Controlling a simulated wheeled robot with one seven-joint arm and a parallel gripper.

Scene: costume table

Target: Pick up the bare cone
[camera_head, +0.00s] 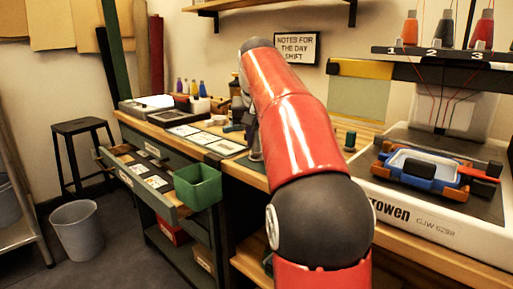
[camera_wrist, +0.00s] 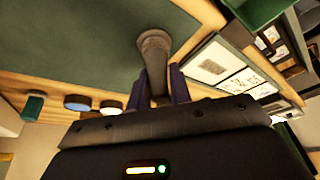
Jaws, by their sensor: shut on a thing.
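In the wrist view, my gripper (camera_wrist: 158,88) is shut on the bare cone (camera_wrist: 154,50), a dark grey-brown tapered piece without thread. Its rounded end points away from the gripper, and its lower part lies between the two fingers. A dark green surface (camera_wrist: 70,35) shows behind it; I cannot tell whether the cone touches it. In the head view, my red and black arm reaches over the workbench and hides most of the gripper and the cone.
An open drawer (camera_head: 145,180) holds cards, with a green bin (camera_head: 198,186) at its end. Cones of thread (camera_head: 410,29) stand on a numbered rack above the embroidery machine (camera_head: 430,208) at right. A bin (camera_head: 76,230) and stool (camera_head: 82,128) stand left.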

